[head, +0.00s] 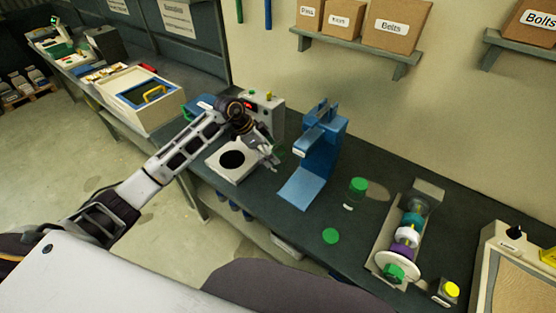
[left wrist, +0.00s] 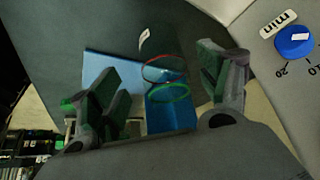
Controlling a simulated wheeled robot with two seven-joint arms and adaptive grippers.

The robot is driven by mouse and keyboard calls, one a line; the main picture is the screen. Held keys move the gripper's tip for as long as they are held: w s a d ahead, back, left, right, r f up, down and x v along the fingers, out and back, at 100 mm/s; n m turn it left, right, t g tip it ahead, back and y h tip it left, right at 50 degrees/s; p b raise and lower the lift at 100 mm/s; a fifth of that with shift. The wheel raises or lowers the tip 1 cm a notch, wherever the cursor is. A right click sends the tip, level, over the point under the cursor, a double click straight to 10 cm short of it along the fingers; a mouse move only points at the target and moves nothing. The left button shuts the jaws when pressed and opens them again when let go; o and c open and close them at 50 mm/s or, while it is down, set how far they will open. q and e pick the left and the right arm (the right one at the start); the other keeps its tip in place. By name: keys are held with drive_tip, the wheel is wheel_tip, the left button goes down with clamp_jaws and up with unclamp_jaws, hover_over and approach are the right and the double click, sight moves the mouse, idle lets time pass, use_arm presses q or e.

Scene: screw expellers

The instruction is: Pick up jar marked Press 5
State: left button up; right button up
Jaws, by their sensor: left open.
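No jar label is readable as "Press 5". In the head view, a jar with a green lid (head: 358,187) stands on the dark bench right of the blue press (head: 318,150). A small white label (head: 348,207) shows by its foot. My left gripper (head: 272,157) is left of the press, apart from that jar, above the bench. In the left wrist view my left gripper (left wrist: 163,88) is open. A clear round vessel with a red ring and a green ring (left wrist: 168,82) shows between its fingers, before blue surfaces; whether it touches them I cannot tell. My right gripper is not in view.
A white plate with a black round opening (head: 232,159) lies below my left gripper. A grey box with buttons (head: 265,112) stands behind. A green disc (head: 330,236) lies on the bench. A screw device (head: 407,237) stands right. A blue knob (left wrist: 294,42) shows in the wrist view.

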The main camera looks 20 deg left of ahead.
use_arm(q)
drive_tip(key=shift+p+x, duration=0.45)
drive_tip(key=shift+x, duration=2.15)
drive_tip(key=shift+w+a, duration=0.1)
drive_tip(key=shift+w, duration=0.05)
drive_tip(key=c, duration=1.2)
drive_tip(key=shift+r+b, duration=0.5)
drive_tip(key=shift+r, duration=4.5)
